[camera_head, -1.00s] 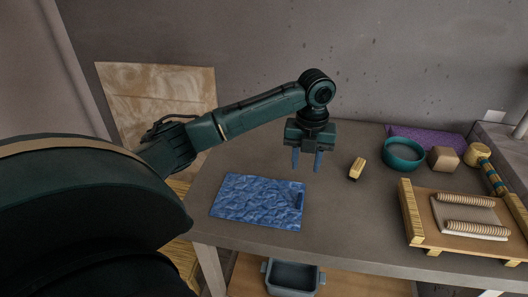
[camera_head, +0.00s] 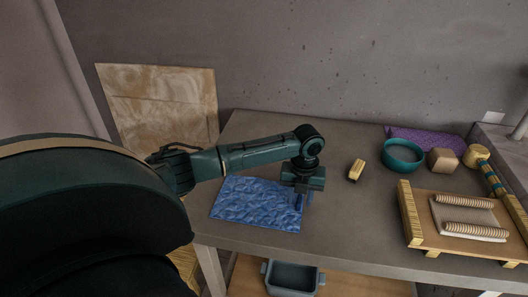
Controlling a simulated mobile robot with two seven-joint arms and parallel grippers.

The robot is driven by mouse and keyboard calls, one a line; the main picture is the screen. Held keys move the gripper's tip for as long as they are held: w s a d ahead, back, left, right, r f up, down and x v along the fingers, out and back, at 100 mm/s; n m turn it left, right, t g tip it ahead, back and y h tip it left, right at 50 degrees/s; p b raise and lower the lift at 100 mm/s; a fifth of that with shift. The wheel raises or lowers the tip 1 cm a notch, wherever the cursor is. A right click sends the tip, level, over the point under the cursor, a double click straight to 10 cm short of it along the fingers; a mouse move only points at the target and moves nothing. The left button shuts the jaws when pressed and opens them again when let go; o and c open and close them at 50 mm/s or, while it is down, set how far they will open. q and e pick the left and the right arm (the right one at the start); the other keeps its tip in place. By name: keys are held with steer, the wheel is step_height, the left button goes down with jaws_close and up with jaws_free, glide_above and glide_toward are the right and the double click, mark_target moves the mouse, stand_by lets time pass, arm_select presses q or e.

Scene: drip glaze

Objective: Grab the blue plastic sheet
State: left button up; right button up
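The blue plastic sheet (camera_head: 252,203), crinkled and rectangular, lies flat on the left part of the table. The gripper body hides part of the sheet's upper right corner. The fingers blend with the blue of the sheet, so I cannot tell whether they are open or closed on it. My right gripper is not in view.
A small yellow-and-dark block (camera_head: 356,170) lies right of the gripper. A teal bowl (camera_head: 403,158), a tan block (camera_head: 443,160) and a wooden stand (camera_head: 436,238) are further right. A grey bin (camera_head: 292,280) sits below the table edge.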

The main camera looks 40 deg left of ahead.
arm_select(q)
jaws_close()
stand_by(0.3)
